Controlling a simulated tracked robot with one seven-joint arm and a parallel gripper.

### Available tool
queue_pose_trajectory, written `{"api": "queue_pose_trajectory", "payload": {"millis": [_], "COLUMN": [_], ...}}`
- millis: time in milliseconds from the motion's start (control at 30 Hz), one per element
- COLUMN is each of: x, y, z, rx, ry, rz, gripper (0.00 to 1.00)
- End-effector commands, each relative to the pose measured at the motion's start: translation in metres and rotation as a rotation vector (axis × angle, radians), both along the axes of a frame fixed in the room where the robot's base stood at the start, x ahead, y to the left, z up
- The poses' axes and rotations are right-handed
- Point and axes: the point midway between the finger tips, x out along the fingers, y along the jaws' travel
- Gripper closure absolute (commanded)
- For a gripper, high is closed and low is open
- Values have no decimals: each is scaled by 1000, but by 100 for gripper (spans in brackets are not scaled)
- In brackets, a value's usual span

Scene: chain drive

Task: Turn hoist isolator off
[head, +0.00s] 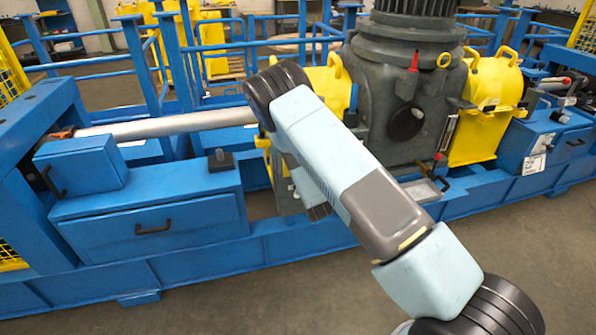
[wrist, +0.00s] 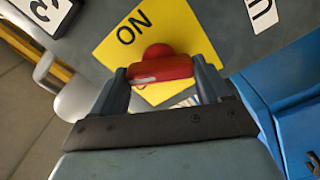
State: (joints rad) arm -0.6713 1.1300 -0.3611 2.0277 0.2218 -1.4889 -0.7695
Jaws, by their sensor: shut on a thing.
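In the wrist view, a red isolator handle (wrist: 160,69) with a rounded knob stands on a yellow plate (wrist: 125,45) marked "ON". The plate is on a dark grey surface and appears tilted in the picture. My gripper (wrist: 162,72) is shut on the red handle, one dark finger at each end of it. Lettering lower on the plate is partly hidden behind the handle and gripper. In the head view my arm reaches toward the grey machine housing (head: 388,125), and I cannot make out my gripper or this handle there.
White labels (wrist: 47,12) lie near the plate, and a blue part (wrist: 285,85) is close on the right. Yellow guards (head: 490,95) flank the housing. A blue cabinet (head: 160,215) and a blue base frame run along the front. The floor in front is clear.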

Motion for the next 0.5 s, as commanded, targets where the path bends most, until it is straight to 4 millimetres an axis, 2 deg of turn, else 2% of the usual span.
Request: {"api": "queue_pose_trajectory", "payload": {"millis": [33, 500], "x": [-4, -4], "y": [7, 8], "z": [-3, -6], "rx": [-40, -376], "ry": [-6, -101], "rz": [13, 14], "gripper": [54, 54]}}
